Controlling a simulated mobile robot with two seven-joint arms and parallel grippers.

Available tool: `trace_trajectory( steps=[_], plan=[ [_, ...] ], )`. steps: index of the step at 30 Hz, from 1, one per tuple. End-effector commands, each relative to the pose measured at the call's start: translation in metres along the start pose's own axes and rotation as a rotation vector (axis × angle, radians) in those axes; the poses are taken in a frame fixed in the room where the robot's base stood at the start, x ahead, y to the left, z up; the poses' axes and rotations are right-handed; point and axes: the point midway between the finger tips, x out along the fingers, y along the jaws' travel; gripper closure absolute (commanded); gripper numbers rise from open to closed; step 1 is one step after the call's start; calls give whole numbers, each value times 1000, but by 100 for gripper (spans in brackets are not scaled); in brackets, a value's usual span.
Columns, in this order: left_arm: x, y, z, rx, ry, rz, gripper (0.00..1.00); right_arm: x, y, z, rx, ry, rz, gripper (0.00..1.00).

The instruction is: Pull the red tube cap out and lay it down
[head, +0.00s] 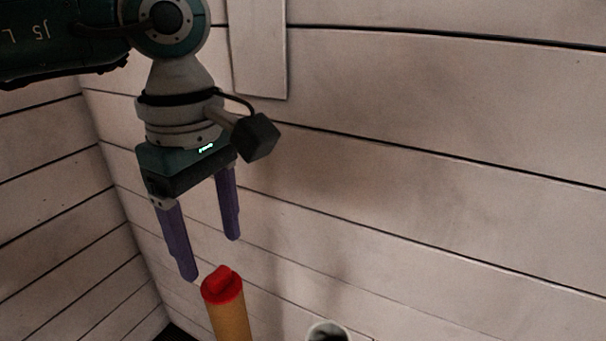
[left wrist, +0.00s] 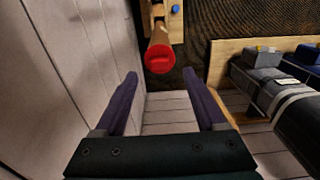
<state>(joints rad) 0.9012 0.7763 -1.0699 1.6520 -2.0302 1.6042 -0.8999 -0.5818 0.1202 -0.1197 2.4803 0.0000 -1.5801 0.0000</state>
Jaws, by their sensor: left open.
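The red tube cap (head: 222,284) sits on top of an upright tan tube (head: 231,322) at the bottom of the head view. The cap has a raised ridge on top. The red cap also shows in the left wrist view (left wrist: 159,58), beyond the fingertips and near the middle. My left gripper (head: 211,259) is open and empty, with its purple fingers pointing down above and slightly behind the cap. The fingers also show in the left wrist view (left wrist: 160,74) and do not touch the cap. My right gripper is not in view.
White plank walls (head: 400,130) meet in a corner at the left, close behind my left gripper. A round pale object (head: 328,329) stands right of the tube. The left wrist view shows a dark bag-like object (left wrist: 290,100) at the right and a small blue item (left wrist: 175,9).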

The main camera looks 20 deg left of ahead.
Motion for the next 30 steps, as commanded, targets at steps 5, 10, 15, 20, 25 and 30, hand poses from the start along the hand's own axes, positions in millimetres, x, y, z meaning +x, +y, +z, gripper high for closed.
trace_trajectory(
  steps=[5, 10, 15, 20, 25, 30],
  plan=[
    [31, 0, 1, 0, -1, -2, 28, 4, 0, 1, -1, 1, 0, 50],
    [44, 0, 1, 1, -2, 0, 28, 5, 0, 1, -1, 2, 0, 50],
    [47, 0, 1, 1, -2, 1, 28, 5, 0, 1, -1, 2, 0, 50],
    [46, 0, 1, 1, -2, 1, 30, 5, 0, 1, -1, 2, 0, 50],
    [46, 0, 1, 0, -2, 1, 49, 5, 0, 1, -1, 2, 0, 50],
    [46, 0, 1, 0, -3, 1, 68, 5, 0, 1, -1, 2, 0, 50]
  ],
)
